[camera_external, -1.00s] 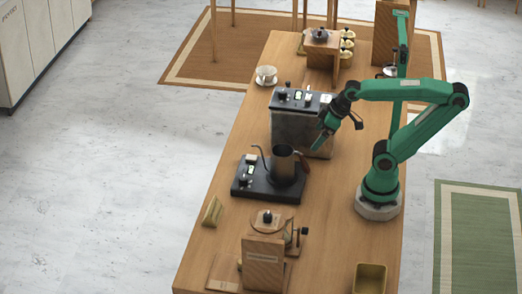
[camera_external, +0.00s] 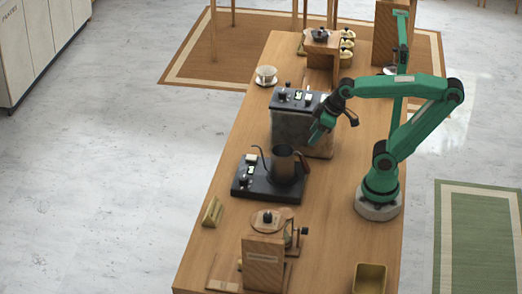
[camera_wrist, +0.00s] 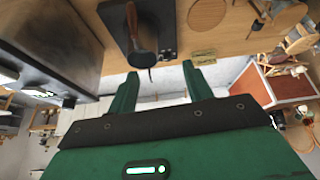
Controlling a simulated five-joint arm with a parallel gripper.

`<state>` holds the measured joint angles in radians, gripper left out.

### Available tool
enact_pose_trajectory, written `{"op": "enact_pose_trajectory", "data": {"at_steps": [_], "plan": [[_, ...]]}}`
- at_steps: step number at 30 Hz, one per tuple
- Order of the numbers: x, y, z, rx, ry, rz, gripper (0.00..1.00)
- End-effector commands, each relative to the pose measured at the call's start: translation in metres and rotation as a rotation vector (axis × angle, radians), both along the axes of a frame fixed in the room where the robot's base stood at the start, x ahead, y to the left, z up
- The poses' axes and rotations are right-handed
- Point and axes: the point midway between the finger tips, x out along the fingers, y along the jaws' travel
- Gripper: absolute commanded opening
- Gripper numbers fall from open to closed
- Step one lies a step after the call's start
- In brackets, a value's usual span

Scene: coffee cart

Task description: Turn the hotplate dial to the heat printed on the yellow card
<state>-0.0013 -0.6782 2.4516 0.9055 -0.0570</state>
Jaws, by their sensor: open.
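The black hotplate (camera_external: 268,195) sits mid-table with a dark kettle (camera_external: 283,165) on it. Its dial (camera_external: 244,182) is a small dark knob at the front left corner, near a small lit display (camera_external: 250,170); the setting is too small to read. The yellow card (camera_external: 212,212) stands near the table's left edge; its print cannot be read.
A grey machine (camera_external: 290,130) with knobs and displays stands behind the hotplate. A wooden grinder-like unit (camera_external: 264,265) stands in front. A white cup (camera_external: 266,76) is at the back left, and a yellow bin (camera_external: 370,278) at the front right. Bare table lies right of the hotplate.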

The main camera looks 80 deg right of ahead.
Motion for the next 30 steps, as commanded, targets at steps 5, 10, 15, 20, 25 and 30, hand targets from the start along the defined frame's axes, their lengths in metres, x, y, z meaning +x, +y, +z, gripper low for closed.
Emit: {"op": "enact_pose_trajectory", "data": {"at_steps": [5,10,15,20,25,30], "plan": [[0.024,0.001,0.002,-0.037,0.049,0.081,0.50],[0.051,0.002,0.002,-0.075,0.102,0.178,0.50],[0.080,0.003,-0.004,-0.110,0.153,0.277,0.50],[0.108,0.004,-0.013,-0.138,0.201,0.372,0.50],[0.137,0.005,-0.028,-0.162,0.250,0.475,0.50],[0.165,0.006,-0.047,-0.183,0.298,0.579,0.50]]}}
